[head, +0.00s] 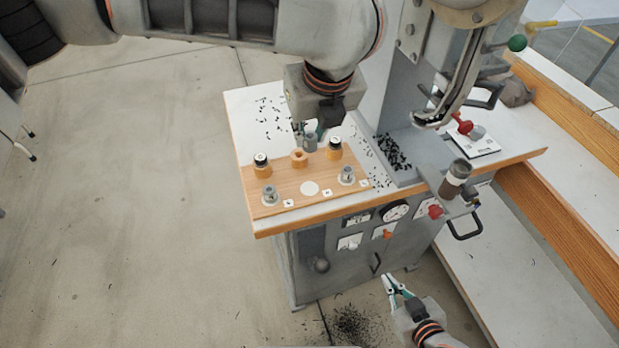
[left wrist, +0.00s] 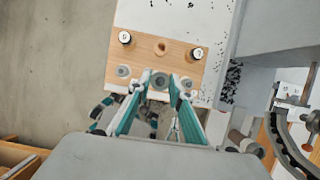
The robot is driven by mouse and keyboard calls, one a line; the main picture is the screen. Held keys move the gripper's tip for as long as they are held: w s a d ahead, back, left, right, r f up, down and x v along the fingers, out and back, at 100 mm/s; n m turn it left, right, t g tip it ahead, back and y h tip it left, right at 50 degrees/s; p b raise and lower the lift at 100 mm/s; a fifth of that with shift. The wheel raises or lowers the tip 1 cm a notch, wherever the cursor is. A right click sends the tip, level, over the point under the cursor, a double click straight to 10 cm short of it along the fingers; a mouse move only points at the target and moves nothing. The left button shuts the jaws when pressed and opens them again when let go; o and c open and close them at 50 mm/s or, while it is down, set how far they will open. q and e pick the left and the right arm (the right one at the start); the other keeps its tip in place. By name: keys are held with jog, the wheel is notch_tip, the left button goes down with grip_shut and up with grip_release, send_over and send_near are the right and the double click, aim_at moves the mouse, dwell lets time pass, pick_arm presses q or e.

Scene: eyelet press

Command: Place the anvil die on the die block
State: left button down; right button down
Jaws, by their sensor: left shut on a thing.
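My left gripper (head: 309,128) points down over the wooden board and is shut on a grey cylindrical die (head: 310,143), which I take for the anvil die. In the left wrist view its round grey top with a dark centre (left wrist: 160,80) shows between the fingertips. It appears held above the board, though its underside is hidden. The press (head: 395,105) stands to the right; its grey bed carries black scraps (head: 393,152). I cannot tell for certain which part is the die block. My right gripper (head: 391,281) is low in front of the cabinet, open and empty.
The wooden board (head: 290,202) holds two black-topped pieces (head: 261,161), a wooden ring (head: 298,155), two grey dies (head: 270,195) and a bare white circle (head: 310,188). Scraps litter the white tabletop (head: 245,105).

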pick_arm(q)
notch_tip(320, 180, down, 13)
jog(key=shift+r+b, duration=0.15)
jog(key=shift+b, duration=0.6)
jog(key=shift+r, duration=0.1)
jog(key=c, duration=1.8)
grip_release()
jog(key=shift+f, duration=0.2)
jog(key=shift+r, duration=0.3)
jog(key=p+v, duration=0.1)
jog(key=v, duration=1.1)
jog(key=shift+s+f+p, duration=0.1)
jog(key=shift+p, duration=0.25)
